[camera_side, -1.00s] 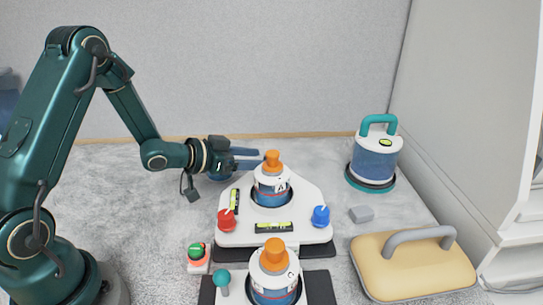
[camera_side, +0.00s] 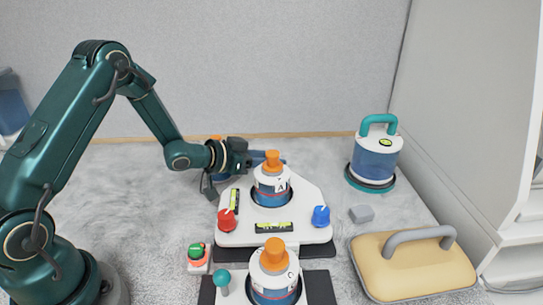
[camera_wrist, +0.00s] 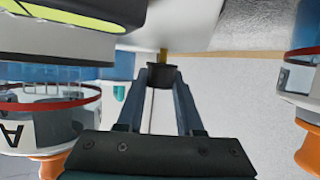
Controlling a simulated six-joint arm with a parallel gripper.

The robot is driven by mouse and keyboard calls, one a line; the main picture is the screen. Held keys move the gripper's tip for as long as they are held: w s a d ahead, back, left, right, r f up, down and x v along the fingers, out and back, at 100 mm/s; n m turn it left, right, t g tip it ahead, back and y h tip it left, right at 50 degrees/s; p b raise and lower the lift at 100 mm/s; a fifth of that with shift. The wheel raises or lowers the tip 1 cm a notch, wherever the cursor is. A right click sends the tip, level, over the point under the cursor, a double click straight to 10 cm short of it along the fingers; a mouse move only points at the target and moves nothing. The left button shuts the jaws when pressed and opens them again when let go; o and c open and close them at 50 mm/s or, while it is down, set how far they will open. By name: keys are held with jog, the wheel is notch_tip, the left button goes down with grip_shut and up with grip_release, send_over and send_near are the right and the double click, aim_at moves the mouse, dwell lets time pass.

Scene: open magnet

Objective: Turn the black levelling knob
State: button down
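The black knob is hidden in that view.
The plate carries a red knob (camera_side: 227,220), a blue knob (camera_side: 320,216) and bubble levels. Another orange-capped bottle (camera_side: 273,275) stands in front. A teal-handled canister (camera_side: 374,160), a grey block (camera_side: 361,213) and a yellow handled case (camera_side: 415,264) are to the right.

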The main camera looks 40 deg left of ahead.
jog(key=shift+d+n+y, duration=0.1)
jog(key=shift+n+y, duration=0.3)
jog(key=shift+n+y, duration=0.3)
jog(key=shift+y, duration=0.1)
jog(key=c, duration=0.6)
grip_release()
jog(key=shift+o, duration=0.2)
jog(key=shift+s, duration=0.1)
jog(key=shift+v, duration=2.5)
